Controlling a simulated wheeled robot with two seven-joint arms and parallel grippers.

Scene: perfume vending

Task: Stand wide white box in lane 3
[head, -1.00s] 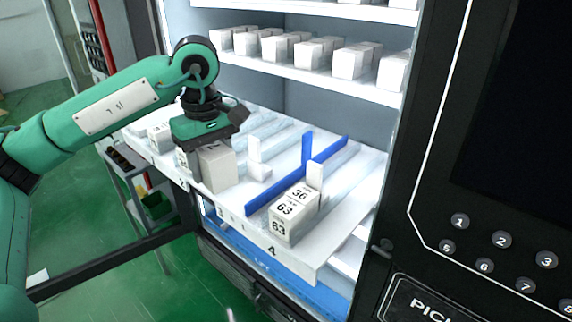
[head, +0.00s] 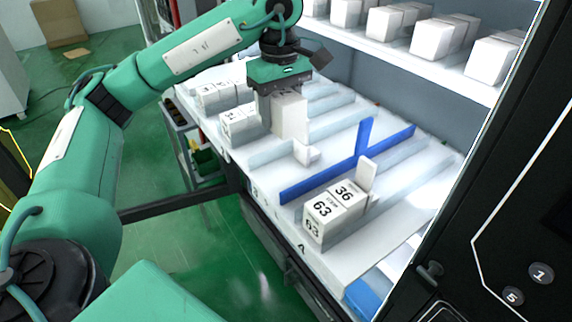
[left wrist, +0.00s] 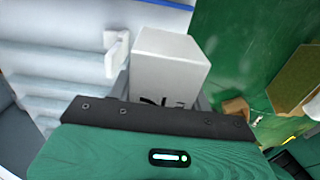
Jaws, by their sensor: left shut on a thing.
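My left gripper (head: 282,98) is shut on a wide white box (head: 290,118), which is upright with dark print near its top. The box also shows in the left wrist view (left wrist: 168,68), beyond the gripper's dark edge (left wrist: 155,115). In the head view it is over the lower shelf (head: 345,245), just behind and left of a small white pusher (head: 306,152). I cannot tell whether its bottom touches the shelf. A long blue divider (head: 330,172) runs to the right of that pusher. My right gripper is not in view.
A box marked 63 and 36 (head: 335,212) stands at the front of lane 4, right of the blue divider. Grey-white boxes (head: 240,125) stand left of the held box. An upper shelf (head: 400,48) holds several white boxes. A dark machine panel (head: 500,240) borders the right.

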